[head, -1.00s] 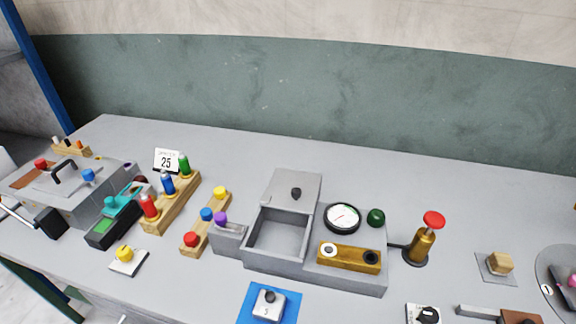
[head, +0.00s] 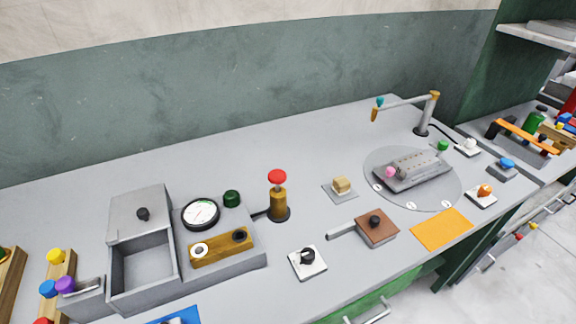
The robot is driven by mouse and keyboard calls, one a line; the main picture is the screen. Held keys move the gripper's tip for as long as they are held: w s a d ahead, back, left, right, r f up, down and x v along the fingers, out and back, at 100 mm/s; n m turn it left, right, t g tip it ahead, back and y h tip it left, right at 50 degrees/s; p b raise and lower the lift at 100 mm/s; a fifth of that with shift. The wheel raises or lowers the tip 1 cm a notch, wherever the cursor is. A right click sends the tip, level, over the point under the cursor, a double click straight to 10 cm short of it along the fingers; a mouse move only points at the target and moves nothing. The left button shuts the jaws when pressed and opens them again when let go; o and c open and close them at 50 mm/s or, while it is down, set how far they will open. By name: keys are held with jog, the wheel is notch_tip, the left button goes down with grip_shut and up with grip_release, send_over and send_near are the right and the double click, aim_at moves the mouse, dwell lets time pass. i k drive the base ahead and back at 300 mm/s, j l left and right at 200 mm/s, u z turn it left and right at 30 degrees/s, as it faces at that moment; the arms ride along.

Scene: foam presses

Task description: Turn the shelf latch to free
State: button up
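No part in the head view is plainly marked as the shelf latch. A white plate with a black rotary knob (head: 307,256) lies near the front of the grey bench. Another white plate with an orange knob (head: 484,190) lies near the right front edge. I cannot tell which of these, if either, is the shelf latch, and their settings are too small to read. A pale shelf (head: 540,38) is at the upper right, partly cut off by the frame. My gripper is not in view.
The grey bench (head: 330,140) is open along the back. A round grey plate (head: 450,192) carries a grey device. A brass post with a red top (head: 278,195), a brown block (head: 377,228) and an open grey box (head: 143,265) stand nearer the front.

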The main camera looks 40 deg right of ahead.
aim_at(518, 236)
jog(key=z, duration=1.05)
jog(key=k+j+z, duration=0.1)
jog(key=z, duration=0.3)
jog(key=k+j+z, duration=0.15)
jog(key=z, duration=0.25)
jog(key=k+z, duration=0.15)
jog(key=z, duration=0.25)
jog(key=k+z, duration=0.15)
jog(key=z, duration=0.25)
jog(key=i+l+u, duration=0.1)
jog(key=i+l, duration=1.05)
jog(key=i+l+u, duration=0.15)
jog(key=i+l, duration=0.4)
jog(key=l, duration=0.15)
